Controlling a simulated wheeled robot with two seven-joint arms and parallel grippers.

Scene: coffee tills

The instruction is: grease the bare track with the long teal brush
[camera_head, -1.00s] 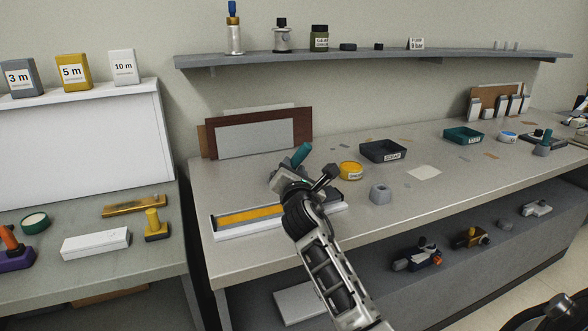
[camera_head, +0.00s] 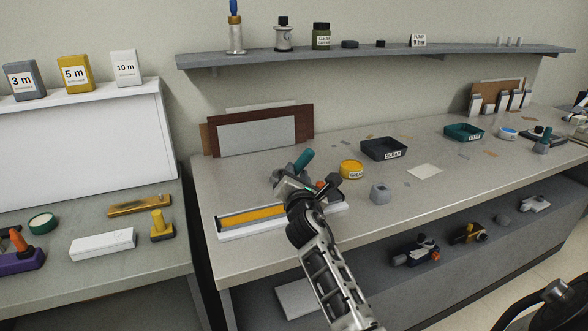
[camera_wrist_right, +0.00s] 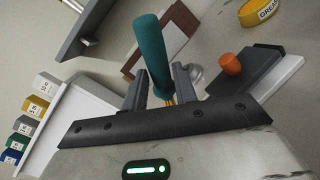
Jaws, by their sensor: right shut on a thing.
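The long teal brush (camera_head: 303,160) is held in my right gripper (camera_head: 288,180), above the far edge of the track at the bench's left end. Its teal handle (camera_wrist_right: 151,50) rises between the two fingers (camera_wrist_right: 160,88) in the right wrist view; the bristle end is hidden behind the gripper body. The track (camera_head: 252,217) is a white base with a yellow-orange strip; my gripper and wrist cover part of its right end. A dark block with an orange knob (camera_wrist_right: 230,64) sits at that end. I cannot tell whether the brush touches the track. My left gripper is not in view.
A yellow grease tin (camera_head: 351,169), a grey hexagonal block (camera_head: 380,194) and a dark scrap tray (camera_head: 383,149) stand right of the gripper. Panels (camera_head: 260,136) lean on the wall behind. The bench front right of the track is mostly clear.

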